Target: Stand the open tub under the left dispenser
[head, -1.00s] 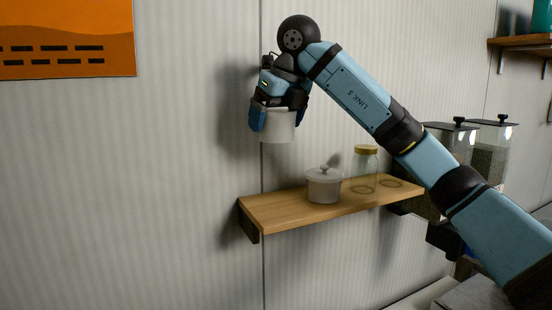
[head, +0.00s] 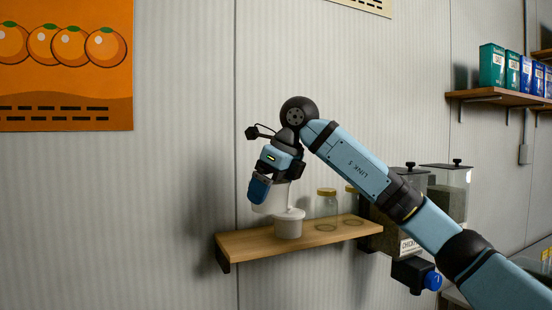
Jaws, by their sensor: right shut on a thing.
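The tub hangs over the left part of a wooden wall shelf and looks tilted. Its opening is hidden by the fingers. The left dispenser (head: 391,240) is a clear bin of dark contents with a black lid, right of the shelf and partly hidden behind my right arm. A blue knob (head: 432,280) sits on a black outlet below the dispensers. My left gripper is out of view.
A white pot (head: 288,227) stands on the wooden shelf (head: 245,245), partly overlapped by the held tub. Two gold-lidded glass jars (head: 327,212) stand to its right. A second dispenser (head: 456,195) is further right. An upper shelf (head: 500,96) holds boxes. The shelf's left end is clear.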

